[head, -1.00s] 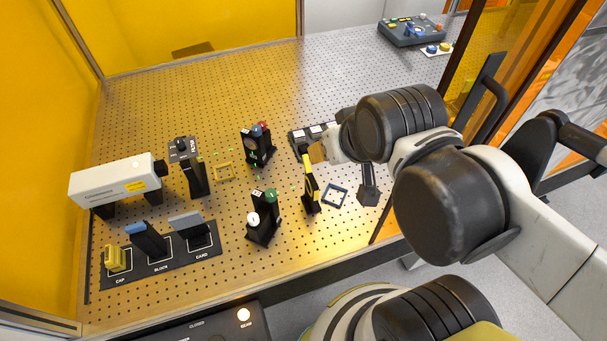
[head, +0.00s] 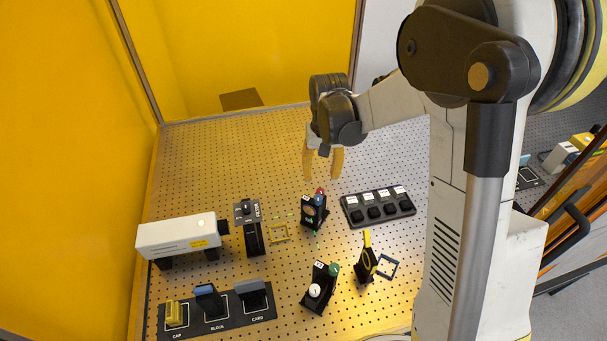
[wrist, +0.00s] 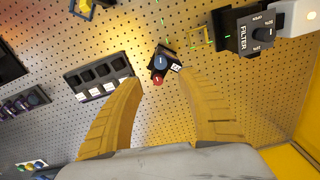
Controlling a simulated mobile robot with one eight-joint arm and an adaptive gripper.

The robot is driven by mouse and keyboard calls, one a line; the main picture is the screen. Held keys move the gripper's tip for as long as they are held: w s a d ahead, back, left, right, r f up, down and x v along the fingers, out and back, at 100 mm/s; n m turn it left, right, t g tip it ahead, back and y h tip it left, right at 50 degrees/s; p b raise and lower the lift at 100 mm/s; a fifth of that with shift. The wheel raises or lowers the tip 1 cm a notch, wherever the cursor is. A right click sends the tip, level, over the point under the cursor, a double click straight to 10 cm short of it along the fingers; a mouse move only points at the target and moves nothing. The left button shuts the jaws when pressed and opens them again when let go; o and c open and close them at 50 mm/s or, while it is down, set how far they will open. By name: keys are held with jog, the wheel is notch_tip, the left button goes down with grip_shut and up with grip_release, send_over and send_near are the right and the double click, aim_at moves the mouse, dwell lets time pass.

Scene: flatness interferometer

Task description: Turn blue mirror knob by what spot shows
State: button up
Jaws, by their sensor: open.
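The mirror mount (head: 313,212) is a black block with a red knob (head: 320,191) on top, standing mid-board. In the wrist view its blue knob (wrist: 160,62) shows next to the red knob (wrist: 157,80). My gripper (head: 322,174) points down above the board, behind the mount in the head view, open and empty. In the wrist view the mount appears between and beyond my fingers (wrist: 157,88), apart from both. Small green beam marks (head: 314,233) show near the mount. I cannot make out a spot reading on a target.
A second mount with white and green knobs (head: 333,269) stands in front. A yellow-black post (head: 367,262), filter (head: 248,238) and white laser box (head: 180,234) stand nearby. A black tray (head: 379,219) lies right. The back of the board is clear.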

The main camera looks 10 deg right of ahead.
aim_at(318, 198)
jog(key=shift+w+a+f, duration=0.1)
jog(key=shift+w+f, duration=0.15)
jog(key=shift+f, duration=0.4)
notch_tip(318, 198, down, 10)
jog(key=shift+f, duration=0.1)
jog(key=shift+s, duration=0.1)
grip_shut()
